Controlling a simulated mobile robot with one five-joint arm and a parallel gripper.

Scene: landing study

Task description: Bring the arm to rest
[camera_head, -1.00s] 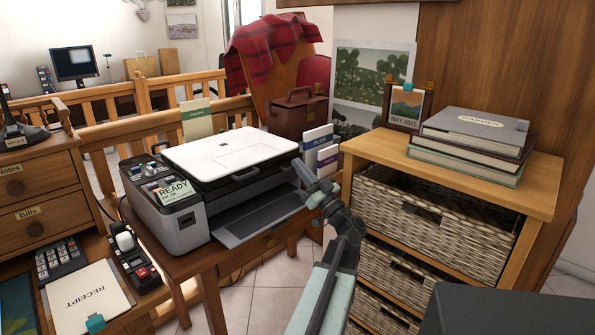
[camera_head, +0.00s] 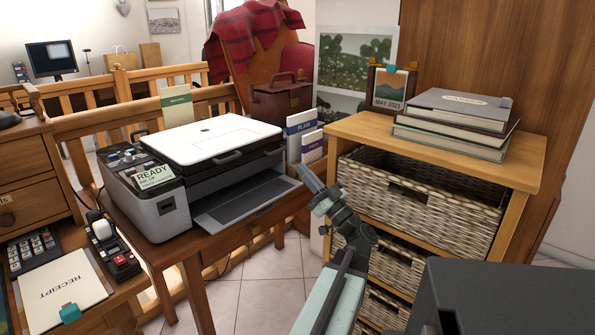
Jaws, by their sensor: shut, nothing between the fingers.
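My gripper (camera_head: 312,183) is at the end of my raised arm, in the middle of the head view. It is shut and empty, and its tip points up and to the left. It shows in front of the gap between the printer table and the basket shelf, apart from the things around it as far as I can tell. My pale green and grey arm (camera_head: 335,295) runs up from the bottom edge.
A printer (camera_head: 190,175) stands on a wooden table left of my gripper. A wooden shelf (camera_head: 440,150) with wicker baskets (camera_head: 420,200) is on the right, with stacked books (camera_head: 460,120) on top. A receipt sheet (camera_head: 62,290) lies at lower left. Tiled floor (camera_head: 270,295) shows between.

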